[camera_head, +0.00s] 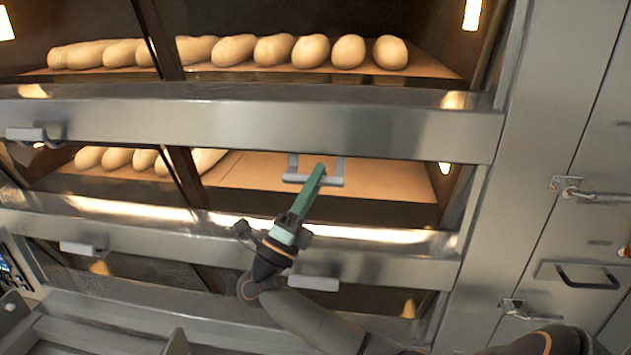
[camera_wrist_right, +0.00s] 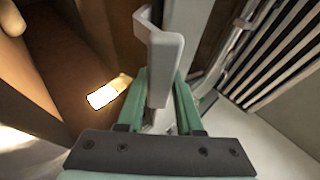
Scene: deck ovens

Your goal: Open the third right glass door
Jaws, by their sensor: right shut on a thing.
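My right gripper (camera_head: 319,172) reaches up from the bottom of the head view with green fingers. It is shut on the grey bar handle (camera_head: 334,182) of the right glass door (camera_head: 400,187) in the middle visible deck. In the right wrist view, the pale handle (camera_wrist_right: 166,65) stands between the two green fingers (camera_wrist_right: 160,105). Orange baking surface and a few loaves show behind the door. The handle lies roughly in line with the left door's handle (camera_head: 35,134), and I cannot tell whether the door stands ajar. My left gripper is not in view.
Steel bands (camera_head: 250,120) run across above and below this deck. The deck above holds several loaves (camera_head: 275,50). Another right door handle (camera_head: 313,283) sits just below my right wrist. A steel side panel (camera_head: 540,150) with latches (camera_head: 572,188) stands at the right.

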